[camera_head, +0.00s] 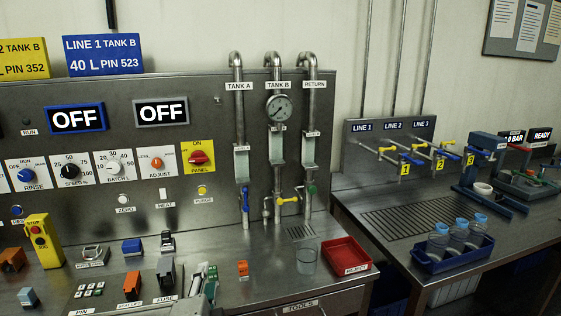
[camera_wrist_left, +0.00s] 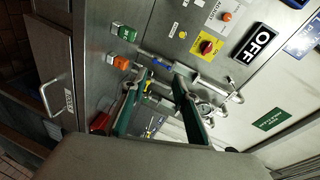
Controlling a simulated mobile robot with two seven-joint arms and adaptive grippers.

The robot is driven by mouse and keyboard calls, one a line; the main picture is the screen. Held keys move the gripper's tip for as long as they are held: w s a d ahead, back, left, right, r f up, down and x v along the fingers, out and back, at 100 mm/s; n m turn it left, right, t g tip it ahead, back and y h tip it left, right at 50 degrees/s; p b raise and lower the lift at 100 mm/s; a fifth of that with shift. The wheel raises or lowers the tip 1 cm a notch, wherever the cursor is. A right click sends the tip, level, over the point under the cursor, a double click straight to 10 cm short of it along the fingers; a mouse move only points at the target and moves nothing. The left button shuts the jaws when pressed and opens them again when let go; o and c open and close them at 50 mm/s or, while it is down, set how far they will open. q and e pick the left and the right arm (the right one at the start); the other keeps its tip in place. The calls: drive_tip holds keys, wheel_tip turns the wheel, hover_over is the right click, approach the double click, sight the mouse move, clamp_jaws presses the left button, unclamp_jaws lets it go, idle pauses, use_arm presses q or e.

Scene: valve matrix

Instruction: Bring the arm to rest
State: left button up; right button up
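My left gripper (camera_head: 207,273) shows at the bottom middle of the head view, above the steel counter (camera_head: 240,262) in front of the control panel. In the left wrist view its two green-lined fingers stand apart (camera_wrist_left: 159,80), with nothing held between them. It is left of the orange block (camera_head: 242,270) on the counter and right of the fuse holder (camera_head: 166,278). The rest of the left arm is mostly out of the head view. My right gripper is in neither view.
A clear beaker (camera_head: 307,257) and a red reject tray (camera_head: 345,257) stand to the right. Pipes with blue (camera_head: 245,199) and yellow (camera_head: 289,200) valve handles rise behind. The yellow stop box (camera_head: 45,240) stands left. A blue crate of cups (camera_head: 453,259) sits on the right bench.

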use_arm(q)
wheel_tip(320, 180, down, 12)
drive_tip(key=s+r+n+g+h, duration=0.1)
drive_tip(key=s+g+h, duration=0.1)
drive_tip(key=s, duration=0.1)
drive_tip(key=s+a+f+n+g+h, duration=0.1)
drive_tip(key=s+a+f+n, duration=0.2)
drive_tip(key=s+f, duration=0.6)
drive_tip(key=s+a+f+n+g+h, duration=0.1)
drive_tip(key=s+a+f+n+g, duration=0.1)
drive_tip(key=s+f+n, duration=0.4)
drive_tip(key=s+a+f, duration=0.1)
drive_tip(key=s+f, duration=0.3)
drive_tip(key=f, duration=0.5)
drive_tip(key=shift+s+f, duration=0.15)
drive_tip(key=shift+f, duration=0.25)
